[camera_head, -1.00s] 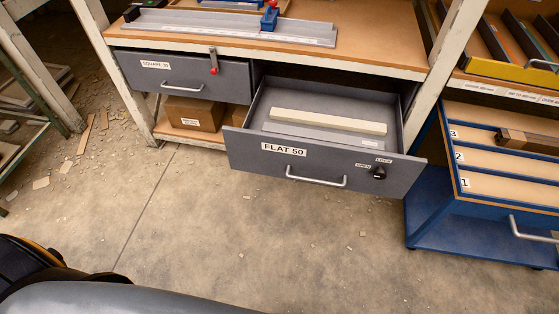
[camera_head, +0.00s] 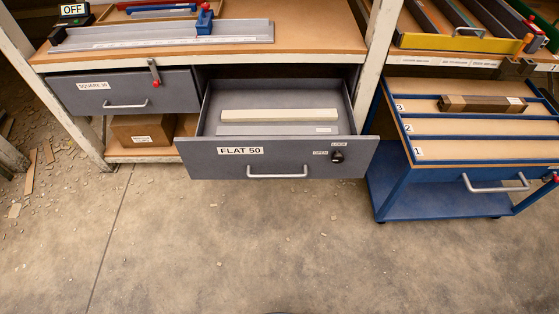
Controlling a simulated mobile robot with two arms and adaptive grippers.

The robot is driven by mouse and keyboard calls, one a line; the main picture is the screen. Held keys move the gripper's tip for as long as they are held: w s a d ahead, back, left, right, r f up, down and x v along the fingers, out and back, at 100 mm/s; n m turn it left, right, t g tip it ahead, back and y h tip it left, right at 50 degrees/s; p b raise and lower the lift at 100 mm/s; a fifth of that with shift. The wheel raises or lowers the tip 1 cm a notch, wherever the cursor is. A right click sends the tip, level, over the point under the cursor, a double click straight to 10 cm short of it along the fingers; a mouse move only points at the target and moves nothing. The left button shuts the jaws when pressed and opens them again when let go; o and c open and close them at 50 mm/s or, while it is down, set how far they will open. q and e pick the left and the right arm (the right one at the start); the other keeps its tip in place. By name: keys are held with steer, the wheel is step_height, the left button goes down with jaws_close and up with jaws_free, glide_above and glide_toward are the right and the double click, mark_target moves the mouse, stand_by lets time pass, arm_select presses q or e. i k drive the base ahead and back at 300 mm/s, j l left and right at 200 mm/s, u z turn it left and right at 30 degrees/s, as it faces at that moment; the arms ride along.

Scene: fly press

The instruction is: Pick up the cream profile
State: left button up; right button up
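The cream profile (camera_head: 279,115) is a long pale bar. It lies lengthwise in the open grey drawer labelled FLAT 50 (camera_head: 204,171), on a raised grey piece (camera_head: 262,129) inside it. The drawer is pulled out from under the workbench, and its interior shows from above. Neither of my grippers is in view.
A closed drawer labelled SQUARE 30 (camera_head: 75,98) is at the left, with a cardboard box (camera_head: 142,130) below it. A blue cart (camera_head: 447,201) with numbered lanes and a brown bar (camera_head: 481,104) stands at the right. The floor (camera_head: 225,250) in front is clear.

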mark_target(284, 114)
steer(key=i+j+z, duration=0.35)
steer(key=j, duration=0.25)
steer(key=i+j+z, duration=0.15)
steer(key=j, duration=0.15)
steer(key=i+j+z, duration=0.15)
steer(key=j, duration=0.2)
steer(key=j+z, duration=0.15)
steer(key=j, duration=0.2)
steer(key=i+j+z, duration=0.2)
steer(key=j, duration=0.2)
